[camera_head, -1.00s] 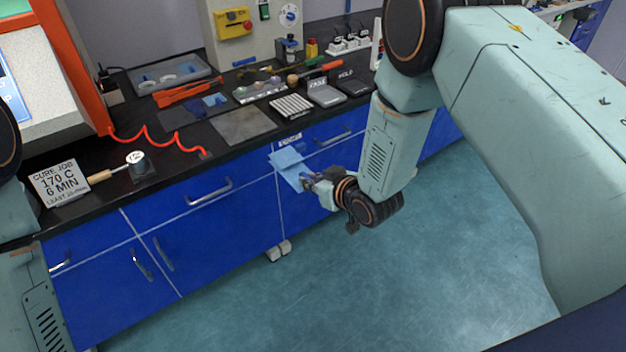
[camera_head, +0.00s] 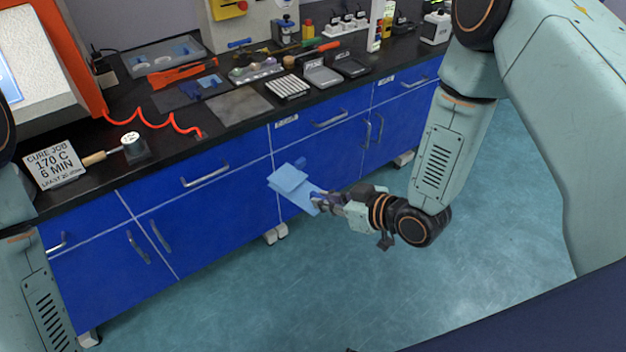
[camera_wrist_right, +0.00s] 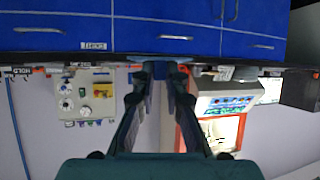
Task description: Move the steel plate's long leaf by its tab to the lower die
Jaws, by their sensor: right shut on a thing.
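My right gripper (camera_head: 322,199) is shut on the end of a thin light-blue leaf (camera_head: 289,179). It holds the leaf in the air in front of the blue cabinet doors, below the bench top, with the leaf pointing up and left. The leaf looks like a squarish sheet over a narrower strip. In the right wrist view, the fingers of the right gripper (camera_wrist_right: 160,72) come together, but the leaf cannot be made out clearly. A flat grey plate (camera_head: 240,107) lies on the bench. The lower die cannot be made out. My left gripper is out of view.
The orange-framed machine (camera_head: 88,75) stands at the bench's left end. A cure-job sign (camera_head: 53,167), a handled tool (camera_head: 108,153), a red coiled cord (camera_head: 165,122) and a grey tray (camera_head: 163,56) are on the black bench. The floor before the cabinets is clear.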

